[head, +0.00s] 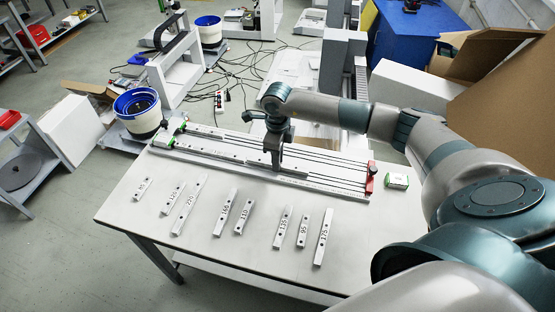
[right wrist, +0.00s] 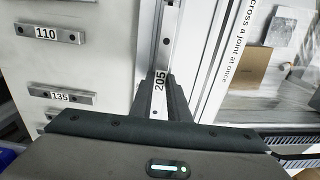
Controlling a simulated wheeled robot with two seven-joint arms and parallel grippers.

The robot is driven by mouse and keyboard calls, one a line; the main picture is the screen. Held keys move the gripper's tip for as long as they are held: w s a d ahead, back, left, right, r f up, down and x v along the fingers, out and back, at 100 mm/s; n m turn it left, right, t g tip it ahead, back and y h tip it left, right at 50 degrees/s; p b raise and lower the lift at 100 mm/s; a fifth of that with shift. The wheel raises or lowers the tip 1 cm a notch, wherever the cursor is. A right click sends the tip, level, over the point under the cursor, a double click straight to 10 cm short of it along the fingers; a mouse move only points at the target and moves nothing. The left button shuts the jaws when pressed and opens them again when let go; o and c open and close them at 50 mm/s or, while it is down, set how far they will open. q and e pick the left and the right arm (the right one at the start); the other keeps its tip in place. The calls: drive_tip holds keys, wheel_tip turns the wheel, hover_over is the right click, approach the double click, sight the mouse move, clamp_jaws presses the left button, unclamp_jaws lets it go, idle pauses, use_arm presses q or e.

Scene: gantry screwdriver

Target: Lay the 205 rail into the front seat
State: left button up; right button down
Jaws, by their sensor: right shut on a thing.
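The 205 rail (right wrist: 166,45) is a pale metal bar with dark holes, its label between my right fingers in the right wrist view. My right gripper (right wrist: 160,95) is shut on it. In the head view my right gripper (head: 273,163) points down at the front side of the long gantry frame (head: 340,186) along the table's back edge. The held rail runs along the frame there. I cannot tell whether it touches the front seat or is just above it; my fingers hide part of it. My left gripper is not in view.
Several labelled rails lie on the table, among them 110 (head: 243,217), 135 (head: 283,227) and 175 (head: 323,238). A red end block (head: 370,178) stands at the frame's right end, a green-and-white box (head: 397,181) beside it. The front right tabletop is clear.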

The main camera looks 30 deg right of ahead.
drive_tip(key=shift+d+f, duration=0.1)
drive_tip(key=shift+f, duration=0.3)
